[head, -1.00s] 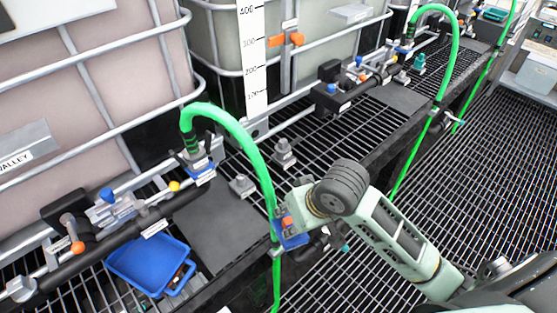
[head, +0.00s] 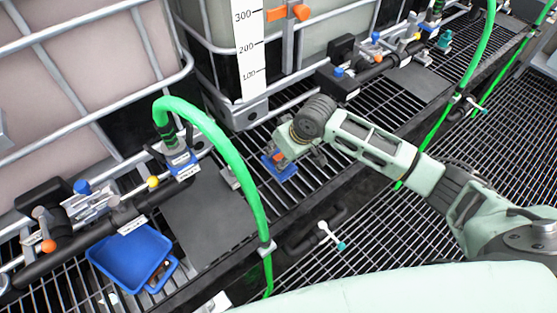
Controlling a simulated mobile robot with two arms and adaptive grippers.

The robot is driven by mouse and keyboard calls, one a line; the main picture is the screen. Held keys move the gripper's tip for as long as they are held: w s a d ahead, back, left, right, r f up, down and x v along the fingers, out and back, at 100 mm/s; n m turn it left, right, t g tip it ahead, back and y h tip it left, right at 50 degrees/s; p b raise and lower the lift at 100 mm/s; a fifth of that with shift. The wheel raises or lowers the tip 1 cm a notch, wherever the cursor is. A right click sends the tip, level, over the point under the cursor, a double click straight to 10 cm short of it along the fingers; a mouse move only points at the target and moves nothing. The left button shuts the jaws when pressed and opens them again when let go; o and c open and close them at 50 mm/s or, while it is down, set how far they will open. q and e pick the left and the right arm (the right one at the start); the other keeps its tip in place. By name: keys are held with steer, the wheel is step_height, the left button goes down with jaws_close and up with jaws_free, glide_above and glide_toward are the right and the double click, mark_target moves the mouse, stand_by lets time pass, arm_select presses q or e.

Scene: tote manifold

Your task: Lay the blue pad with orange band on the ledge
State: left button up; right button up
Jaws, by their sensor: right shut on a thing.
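The blue pad with orange band (head: 282,171) is in my right gripper (head: 279,158), which is shut on it. The gripper partly hides the pad, and a bit of orange shows at its upper edge. Gripper and pad are over the black grated ledge (head: 300,185) in front of the tanks, right of the green hose. I cannot tell whether the pad touches the grating. My left gripper is not in view.
A green hose (head: 222,137) arches down over the ledge's front edge. A flat dark grey plate (head: 209,215) lies left of it. A blue tray (head: 128,252) sits at lower left. Black pipes with valves (head: 375,72) run along the tanks. Grating right of the pad is bare.

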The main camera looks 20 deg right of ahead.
mark_target(280, 161)
steer(key=shift+w+f, duration=0.4)
steer(key=shift+w, duration=0.4)
steer(key=shift+f, duration=0.3)
step_height(280, 161, down, 4)
steer(key=shift+r+p, duration=0.25)
steer(key=shift+p, duration=0.15)
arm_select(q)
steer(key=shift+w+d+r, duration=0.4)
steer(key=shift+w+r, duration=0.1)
arm_select(e)
steer(key=o, duration=1)
steer(key=shift+f, duration=0.1)
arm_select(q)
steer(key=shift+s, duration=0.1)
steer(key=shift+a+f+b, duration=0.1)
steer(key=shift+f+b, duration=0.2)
arm_select(e)
steer(key=v, duration=1.2)
